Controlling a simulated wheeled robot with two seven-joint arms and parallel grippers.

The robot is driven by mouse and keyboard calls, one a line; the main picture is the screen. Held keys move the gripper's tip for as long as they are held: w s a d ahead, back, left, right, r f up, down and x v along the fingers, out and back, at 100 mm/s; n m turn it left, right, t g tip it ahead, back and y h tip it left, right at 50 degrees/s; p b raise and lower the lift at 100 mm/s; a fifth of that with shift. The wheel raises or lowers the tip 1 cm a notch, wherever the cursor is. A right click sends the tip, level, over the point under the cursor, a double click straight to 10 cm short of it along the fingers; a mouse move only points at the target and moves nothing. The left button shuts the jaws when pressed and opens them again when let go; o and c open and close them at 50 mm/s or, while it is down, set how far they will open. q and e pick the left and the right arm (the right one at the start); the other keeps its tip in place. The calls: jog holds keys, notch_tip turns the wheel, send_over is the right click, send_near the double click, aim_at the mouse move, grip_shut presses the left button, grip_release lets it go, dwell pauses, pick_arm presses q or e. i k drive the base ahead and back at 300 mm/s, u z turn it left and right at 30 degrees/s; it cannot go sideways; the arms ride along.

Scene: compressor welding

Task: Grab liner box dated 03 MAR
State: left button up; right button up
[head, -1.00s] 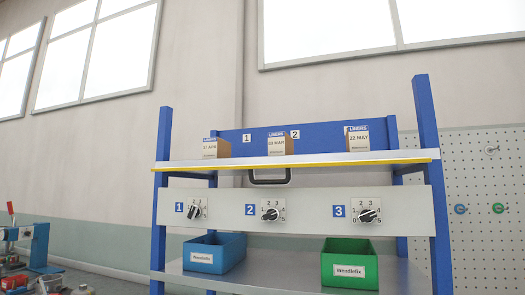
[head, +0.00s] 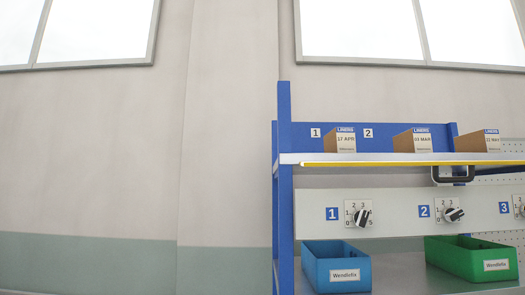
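The liner box dated 03 MAR (head: 412,141) stands on the top shelf in the head view, in the middle of three brown liner boxes. Its white label faces me. To its left is a liner box labelled 17 APR (head: 340,140). To its right is a third liner box (head: 477,141), whose label seems to read 22 MAY but is small. Neither of my grippers is in view.
The blue-framed rack has a top shelf (head: 385,160) with a yellow front edge. Below it is a panel with numbered knobs (head: 362,217) and a black handle (head: 453,175). A blue bin (head: 337,266) and a green bin (head: 472,258) sit on the lower shelf.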

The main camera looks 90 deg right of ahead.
aim_at(413, 140)
jog(key=i, duration=0.95)
jog(key=z, duration=3.4)
